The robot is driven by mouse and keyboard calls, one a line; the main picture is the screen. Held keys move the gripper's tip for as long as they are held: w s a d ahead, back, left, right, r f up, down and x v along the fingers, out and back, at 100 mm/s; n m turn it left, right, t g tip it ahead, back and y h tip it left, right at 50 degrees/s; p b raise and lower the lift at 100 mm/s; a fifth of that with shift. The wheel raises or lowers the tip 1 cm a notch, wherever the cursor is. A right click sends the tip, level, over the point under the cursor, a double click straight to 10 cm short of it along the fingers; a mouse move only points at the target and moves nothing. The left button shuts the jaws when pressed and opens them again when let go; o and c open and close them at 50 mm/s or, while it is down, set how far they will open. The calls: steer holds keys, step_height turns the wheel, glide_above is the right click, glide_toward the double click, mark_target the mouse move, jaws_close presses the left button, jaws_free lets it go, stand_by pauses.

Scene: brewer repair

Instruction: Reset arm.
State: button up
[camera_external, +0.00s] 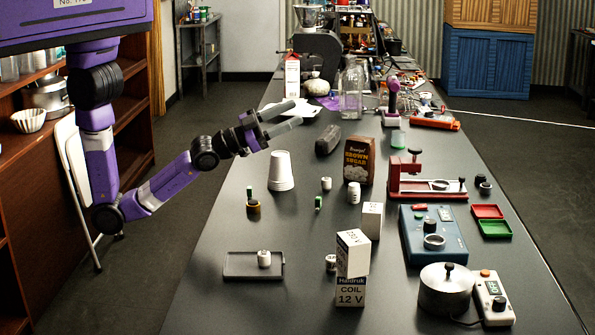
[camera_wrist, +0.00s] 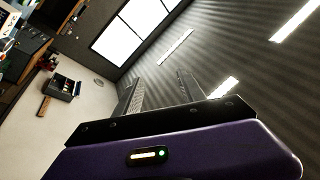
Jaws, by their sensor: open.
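My gripper (camera_external: 284,118) is open and empty. It is held above the left side of the long dark table, near the stack of white cups, with its fingers pointing right and slightly up. In the wrist view the two fingers (camera_wrist: 160,93) stand apart with nothing between them, and the view behind them is of the ceiling and windows. My purple arm is bent at the left of the table, with its elbow low beside the table edge.
Below the gripper stand a white cup stack (camera_external: 281,171) and a dark block (camera_external: 328,140). A brown sugar bag (camera_external: 359,160), stacked coil boxes (camera_external: 352,254), a black tray (camera_external: 240,265) and a blue device (camera_external: 428,238) stand on the table (camera_external: 200,300). The air above the gripper looks clear.

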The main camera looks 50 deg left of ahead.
steer(key=s+a+f+n+g+y, duration=0.1)
steer(key=s+a+f+n, duration=0.1)
steer(key=s+a+f, duration=0.5)
steer(key=s+a+f+n+y, duration=0.1)
steer(key=s+a+f, duration=0.2)
steer(key=a+f, duration=0.45)
steer(key=s+a+f+n+g+y, duration=0.1)
steer(key=s+a+f+n+y, duration=0.3)
steer(key=s+a, duration=0.3)
steer(key=s+a+f+n+g+y, duration=0.2)
steer(key=s+a+f+n+y, duration=0.2)
steer(key=s, duration=0.5)
steer(key=a+n+y, duration=0.1)
steer(key=a+y, duration=0.1)
steer(key=shift+a+f, duration=0.2)
steer(key=shift+a, duration=0.2)
steer(key=shift+o, duration=0.5)
steer(key=shift+s+a+y, duration=0.1)
steer(key=shift+a+y, duration=0.1)
steer(key=shift+y, duration=0.1)
